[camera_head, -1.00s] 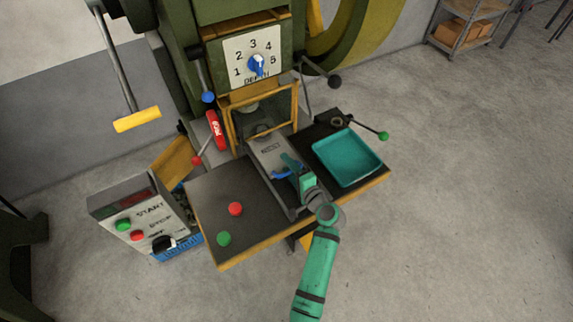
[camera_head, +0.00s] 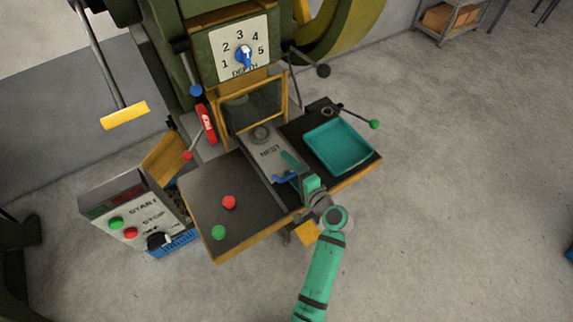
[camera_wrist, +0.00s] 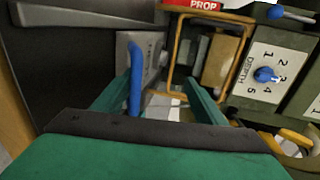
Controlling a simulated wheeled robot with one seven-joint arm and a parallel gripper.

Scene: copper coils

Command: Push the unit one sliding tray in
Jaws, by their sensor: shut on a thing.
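The sliding tray (camera_head: 268,156) is a grey plate marked NEST with a round seat at its far end. It lies in a channel between the two dark halves of the press table, below the yellow guard frame. Its blue handle (camera_head: 284,179) is at the near end. The handle stands as a blue bar (camera_wrist: 135,75) beside the left finger in the wrist view. My green gripper (camera_head: 292,170) is at the handle and shut on it. In the wrist view the gripper's two fingers (camera_wrist: 165,95) show, but their contact with the handle is partly hidden.
A yellow guard frame (camera_head: 224,117) stands over the tray's far end. A teal bin (camera_head: 342,168) is on the table's right half. A red button (camera_head: 229,202) and green button (camera_head: 218,232) are on the left half. A red PROP bar (camera_head: 206,122) stands behind.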

